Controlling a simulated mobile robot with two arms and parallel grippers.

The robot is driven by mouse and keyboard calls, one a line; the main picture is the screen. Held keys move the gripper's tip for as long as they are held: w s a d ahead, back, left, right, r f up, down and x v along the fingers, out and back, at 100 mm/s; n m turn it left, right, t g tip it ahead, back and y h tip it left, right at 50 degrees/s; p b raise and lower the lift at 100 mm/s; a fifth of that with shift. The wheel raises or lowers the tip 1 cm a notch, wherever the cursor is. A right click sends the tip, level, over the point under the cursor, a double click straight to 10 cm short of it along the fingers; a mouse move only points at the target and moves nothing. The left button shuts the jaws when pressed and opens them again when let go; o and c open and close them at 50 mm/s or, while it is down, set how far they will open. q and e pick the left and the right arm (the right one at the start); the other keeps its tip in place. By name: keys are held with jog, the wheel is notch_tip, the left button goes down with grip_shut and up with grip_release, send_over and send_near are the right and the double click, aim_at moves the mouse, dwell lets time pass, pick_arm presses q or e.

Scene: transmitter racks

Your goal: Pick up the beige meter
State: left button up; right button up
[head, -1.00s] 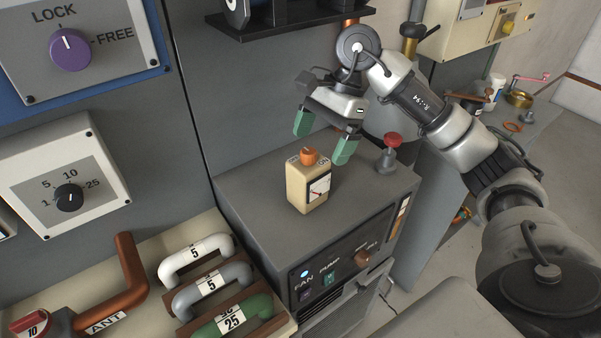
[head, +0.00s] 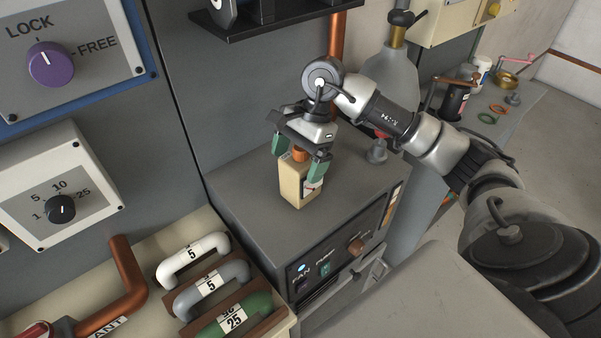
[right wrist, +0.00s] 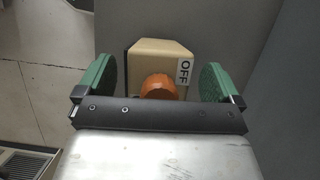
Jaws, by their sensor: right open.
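The beige meter (head: 290,184) stands upright on top of the grey cabinet (head: 243,186). It has an orange knob (head: 300,155) on top, and its dial face is partly hidden by a green finger. My right gripper (head: 297,164) is directly above it, with its green fingers on either side of the meter's upper part. In the right wrist view the meter (right wrist: 150,58), with its knob and an OFF label, sits between the two fingers, with gaps at both sides. The right gripper is open. My left gripper is not in view.
A grey knob-like post (head: 377,151) stands on the cabinet, right of the meter. A dark shelf (head: 275,24) juts from the wall above. White, grey and green handles (head: 190,256) lie at the lower left. The cabinet top in front of the meter is clear.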

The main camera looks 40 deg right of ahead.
jog(key=c, duration=1.6)
